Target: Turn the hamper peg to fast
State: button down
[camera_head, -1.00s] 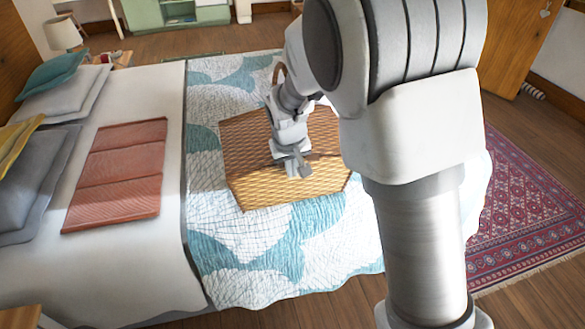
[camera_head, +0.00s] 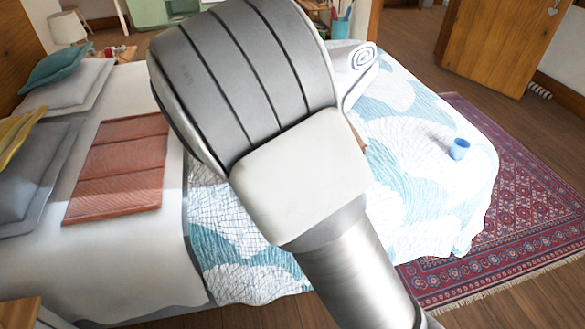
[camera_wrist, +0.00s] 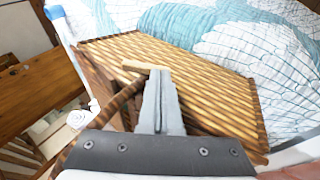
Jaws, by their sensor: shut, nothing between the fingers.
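The wicker hamper (camera_wrist: 215,95) fills the middle of the wrist view, its woven top lying on the patterned bedspread. My gripper (camera_wrist: 160,72) is shut and empty over the hamper's near edge. A small light-wood piece, likely the peg (camera_wrist: 138,66), shows right at the fingertips; I cannot tell whether they touch it. A darker wooden bar (camera_wrist: 118,102) slants up to the left of the fingers, and I cannot tell what part it is. In the head view my arm hides the gripper, the peg and almost all of the hamper.
A folded terracotta blanket (camera_head: 118,170) lies on the left. A red rug (camera_head: 530,190) covers the floor at the right.

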notch_tip(320, 180, down, 4)
jog(key=t+h+b, duration=0.1)
jog(key=h, duration=0.2)
jog(key=n+t+h+b, duration=0.1)
jog(key=h+b, duration=0.1)
jog(key=h, duration=0.1)
jog(key=n+t+h+b, duration=0.1)
jog(key=t+h+b, duration=0.1)
jog(key=h, duration=0.1)
jog(key=shift+a+f, duration=0.1)
jog(key=shift+f, duration=0.15)
dwell(0.4)
dwell(0.5)
